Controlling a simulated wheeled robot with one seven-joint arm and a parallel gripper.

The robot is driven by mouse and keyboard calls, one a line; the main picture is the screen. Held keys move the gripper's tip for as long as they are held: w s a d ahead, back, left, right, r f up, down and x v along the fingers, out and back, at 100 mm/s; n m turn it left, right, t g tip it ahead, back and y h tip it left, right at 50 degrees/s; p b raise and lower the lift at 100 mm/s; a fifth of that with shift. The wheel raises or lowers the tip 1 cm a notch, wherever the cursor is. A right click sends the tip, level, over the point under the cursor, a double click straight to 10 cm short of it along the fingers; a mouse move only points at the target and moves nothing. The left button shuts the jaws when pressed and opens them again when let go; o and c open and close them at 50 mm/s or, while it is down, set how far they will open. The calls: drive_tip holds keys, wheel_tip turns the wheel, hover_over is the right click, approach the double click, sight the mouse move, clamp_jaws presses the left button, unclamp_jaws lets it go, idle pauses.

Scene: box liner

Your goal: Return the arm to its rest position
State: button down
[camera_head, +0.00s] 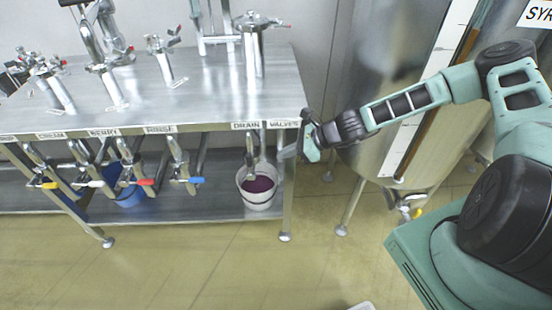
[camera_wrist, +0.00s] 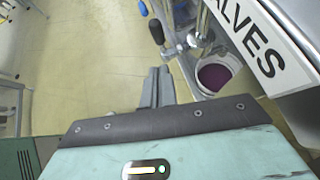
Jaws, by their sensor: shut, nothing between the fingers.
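My arm is green and black and stretches in the head view from the lower right toward the metal table. My gripper (camera_head: 290,152) is at the table's front right corner, close to the "VALVES" label. In the wrist view my gripper (camera_wrist: 157,88) shows its two grey fingers side by side, shut with nothing between them. I cannot tell from these views whether it touches the table edge or the pipework beside it.
The metal table (camera_head: 200,95) bears several valves, with coloured-handled valves below its labelled edge. A white bucket (camera_head: 258,200) of purple liquid stands on the lower shelf (camera_head: 160,212). A large steel tank (camera_head: 400,140) stands behind my arm. The floor (camera_head: 220,270) in front is mostly clear.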

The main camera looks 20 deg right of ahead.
drive_tip(key=a+r+v, duration=0.1)
drive_tip(key=v, duration=0.5)
drive_tip(key=s+a+r+n+g+h, duration=0.3)
drive_tip(key=s+a+r+n+g, duration=0.3)
drive_tip(key=s+a+n, duration=0.7)
drive_tip(key=s+r+n+t+h, duration=0.1)
drive_tip(key=s+r+n+h, duration=0.5)
drive_tip(key=s+r+n, duration=0.8)
drive_tip(key=n, duration=0.4)
drive_tip(key=shift+s+r+n, duration=0.25)
drive_tip(key=shift+s+n, duration=0.05)
drive_tip(key=shift+s, duration=0.05)
drive_tip(key=shift+a, duration=0.1)
